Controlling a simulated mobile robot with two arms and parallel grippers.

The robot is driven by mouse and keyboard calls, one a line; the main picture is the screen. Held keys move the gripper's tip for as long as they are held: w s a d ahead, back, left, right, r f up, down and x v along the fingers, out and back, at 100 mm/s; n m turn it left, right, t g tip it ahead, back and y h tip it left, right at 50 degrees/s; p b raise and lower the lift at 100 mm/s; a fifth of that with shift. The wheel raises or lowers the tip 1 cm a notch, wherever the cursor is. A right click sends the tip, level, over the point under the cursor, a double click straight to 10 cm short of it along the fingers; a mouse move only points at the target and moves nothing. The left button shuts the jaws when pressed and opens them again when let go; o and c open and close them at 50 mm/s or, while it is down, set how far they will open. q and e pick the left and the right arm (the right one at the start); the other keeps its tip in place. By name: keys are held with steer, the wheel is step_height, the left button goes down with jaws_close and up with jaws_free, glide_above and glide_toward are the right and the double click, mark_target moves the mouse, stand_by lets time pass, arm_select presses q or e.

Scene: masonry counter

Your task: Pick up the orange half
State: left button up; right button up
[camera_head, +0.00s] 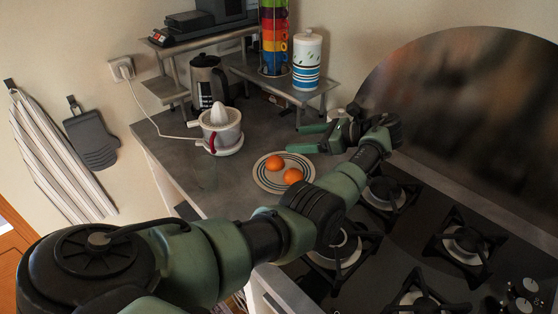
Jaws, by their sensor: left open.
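Two orange pieces lie on a striped round plate (262,181) on the grey counter. One orange piece (274,163) is at the plate's back left and the other (293,176) at its front right. I cannot tell clearly whether they are halves or whole. My left arm reaches in from the lower left and bends back at the wrist. My left gripper (296,138) is open and empty, its green fingers pointing left, just behind the plate in the picture. Its height above the counter is unclear. My right gripper is not in view.
A white citrus juicer (221,128) stands left of the plate, with its cord running to the wall socket. A coffee press (208,82) is behind it. A shelf (291,92) holds stacked coloured cups (274,40) and a white canister (307,62). A gas hob (400,235) lies right.

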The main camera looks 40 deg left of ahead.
arm_select(q)
steer(key=b, duration=0.4)
glide_toward(280, 159)
steer(key=a, duration=0.2)
steer(key=shift+s+a+f, duration=0.1)
steer(key=shift+a+f, duration=0.15)
steer(key=shift+a, duration=0.1)
steer(key=shift+a+f, duration=0.1)
steer(key=shift+f, duration=0.05)
steer(key=shift+p+x, duration=0.35)
steer(key=shift+x, duration=1.15)
steer(key=x, duration=0.2)
steer(key=p+x, duration=0.1)
steer(key=x, duration=0.1)
steer(key=shift+s+a+f, duration=0.15)
steer(key=shift+s+f, duration=0.15)
steer(key=shift+s, duration=0.2)
steer(key=c, duration=1.5)
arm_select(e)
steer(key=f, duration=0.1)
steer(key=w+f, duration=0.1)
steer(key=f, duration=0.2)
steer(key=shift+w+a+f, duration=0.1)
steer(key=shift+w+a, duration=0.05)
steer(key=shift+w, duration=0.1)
arm_select(q)
steer(key=shift+o, duration=0.2)
